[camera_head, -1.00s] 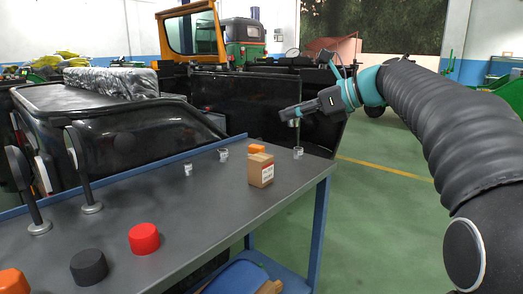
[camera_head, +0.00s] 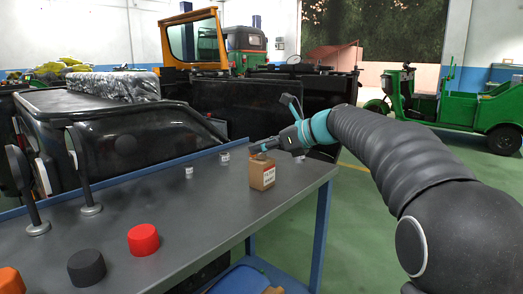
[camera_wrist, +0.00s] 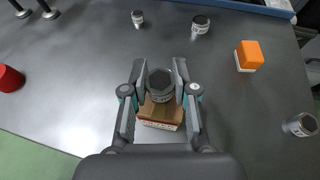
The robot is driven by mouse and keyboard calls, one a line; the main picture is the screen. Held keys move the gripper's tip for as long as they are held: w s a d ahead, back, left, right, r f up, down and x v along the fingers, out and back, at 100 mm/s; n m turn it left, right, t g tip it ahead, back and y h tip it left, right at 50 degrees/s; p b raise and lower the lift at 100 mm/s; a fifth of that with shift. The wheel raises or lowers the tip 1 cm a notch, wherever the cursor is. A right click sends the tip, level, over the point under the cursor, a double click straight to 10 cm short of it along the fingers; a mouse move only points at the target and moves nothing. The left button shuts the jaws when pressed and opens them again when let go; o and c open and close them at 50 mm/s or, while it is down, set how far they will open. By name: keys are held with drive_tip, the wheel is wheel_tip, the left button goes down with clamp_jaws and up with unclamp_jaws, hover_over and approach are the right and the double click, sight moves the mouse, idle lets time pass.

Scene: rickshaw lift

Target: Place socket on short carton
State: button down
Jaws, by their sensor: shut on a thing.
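My gripper (camera_wrist: 160,77) is shut on a grey metal socket with a dark opening (camera_wrist: 160,86) in the wrist view. The short brown carton (camera_wrist: 161,114) with a white and red label lies directly below the socket, partly hidden by it and by the fingers. In the head view my gripper (camera_head: 257,148) is just over the top of the carton (camera_head: 262,175), which stands upright on the table. The held socket is barely visible there. Whether its underside touches the carton, I cannot tell.
Other sockets stand on the grey table (camera_head: 190,215): one at left (camera_head: 189,172), one behind (camera_head: 224,156), one at right (camera_wrist: 300,125). An orange-topped block (camera_wrist: 248,55) is near the carton. Red (camera_head: 143,239) and black (camera_head: 87,267) knobs and round-based mirrors (camera_head: 91,209) stand at left.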

drive_tip(key=shift+f, duration=0.15)
drive_tip(key=c, duration=0.9)
unclamp_jaws()
drive_tip(key=shift+s+d+r, duration=0.1)
drive_tip(key=shift+d+r, duration=0.15)
drive_tip(key=v, duration=1.1)
drive_tip(key=shift+s+d+p, duration=0.15)
drive_tip(key=shift+d+p, duration=0.1)
drive_tip(key=shift+p, duration=0.2)
